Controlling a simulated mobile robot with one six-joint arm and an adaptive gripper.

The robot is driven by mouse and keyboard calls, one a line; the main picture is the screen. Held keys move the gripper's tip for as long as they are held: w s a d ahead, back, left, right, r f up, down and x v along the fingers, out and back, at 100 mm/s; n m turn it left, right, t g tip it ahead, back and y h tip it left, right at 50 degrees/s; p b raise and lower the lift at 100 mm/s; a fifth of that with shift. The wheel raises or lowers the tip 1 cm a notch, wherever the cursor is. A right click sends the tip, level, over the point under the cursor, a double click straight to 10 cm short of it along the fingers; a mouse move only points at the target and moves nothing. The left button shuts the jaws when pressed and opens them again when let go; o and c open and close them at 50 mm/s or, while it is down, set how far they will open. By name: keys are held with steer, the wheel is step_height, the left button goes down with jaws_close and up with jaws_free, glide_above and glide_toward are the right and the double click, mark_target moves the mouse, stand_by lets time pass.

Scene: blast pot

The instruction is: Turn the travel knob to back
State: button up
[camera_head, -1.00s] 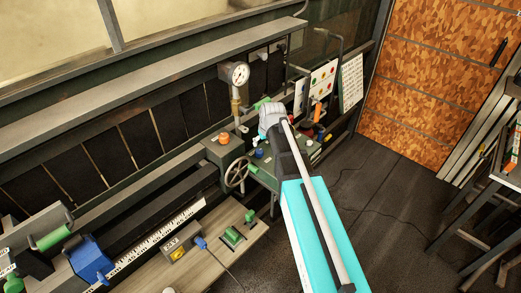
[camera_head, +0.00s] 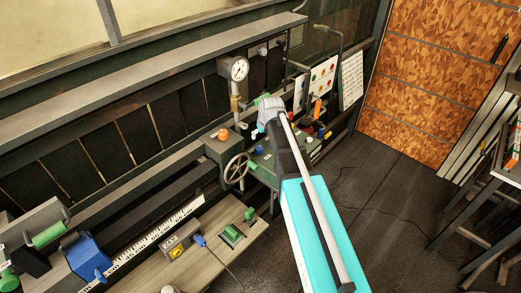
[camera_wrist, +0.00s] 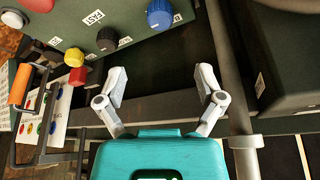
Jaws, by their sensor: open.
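My gripper (camera_wrist: 162,88) is open and empty in the wrist view, its two pale fingers spread over a dark gap. A green control panel (camera_wrist: 135,7) lies ahead of it at the top left. On the panel are a blue knob (camera_wrist: 160,14), just beyond the fingertips and touching neither, and a black knob (camera_wrist: 107,38) beside a "FAST" label. I cannot read a travel or back label, so I cannot tell which knob is the travel knob. In the head view the blue knob (camera_head: 258,149) shows small below my arm's end; the fingers are not clear there.
A handwheel (camera_head: 237,172) and a pressure gauge (camera_head: 238,69) stand near my arm's end. In the wrist view a dark box (camera_wrist: 282,60) and a pipe (camera_wrist: 228,70) are close on the right. An orange handle (camera_wrist: 20,84) is at left.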

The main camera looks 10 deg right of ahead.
mark_target(259, 147)
steer(key=shift+b+x, duration=5.3)
steer(key=shift+x, duration=0.75)
steer(key=c, duration=1)
steer(key=shift+s+d, duration=0.1)
steer(key=shift+d, duration=0.1)
steer(key=shift+c, duration=0.7)
